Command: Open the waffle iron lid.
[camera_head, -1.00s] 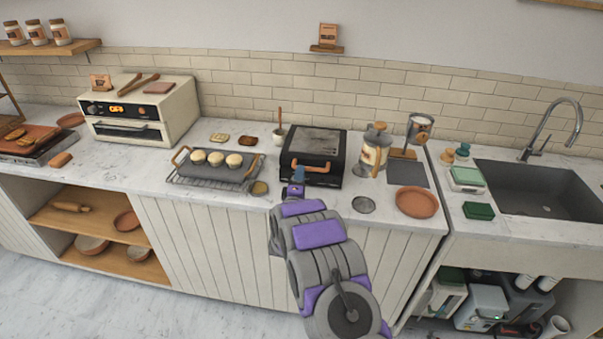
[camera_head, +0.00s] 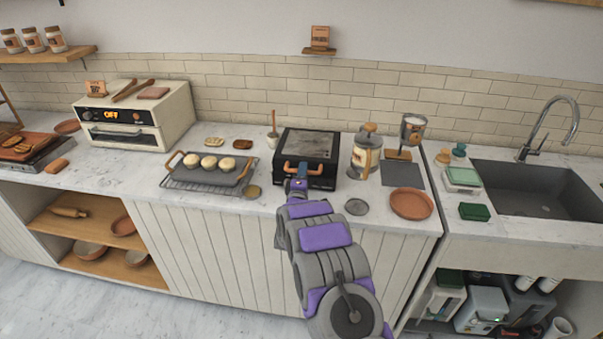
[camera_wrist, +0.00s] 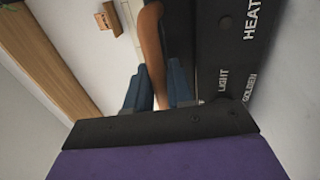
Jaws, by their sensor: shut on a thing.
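The black waffle iron (camera_head: 328,182) stands on the counter at the middle of the head view. Its lid (camera_head: 308,145) looks down, or nearly so; a small gap cannot be ruled out. The lid's orange-brown handle (camera_head: 308,171) is on the front side, facing me. My gripper (camera_head: 298,183) is at the left part of this handle. In the wrist view, the blue fingers of my gripper (camera_wrist: 158,92) are on both sides of the brown handle (camera_wrist: 152,45), shut on it. The dark front panel (camera_wrist: 235,60) with heat lettering is close on the right.
A rack with a grey tray (camera_head: 190,177) of buns stands left of the iron. A glass jar (camera_head: 366,155) is close on its right. A round grey disc (camera_head: 356,207) and a terracotta plate (camera_head: 411,204) lie at the front right. A cup with a utensil (camera_head: 272,138) stands behind left.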

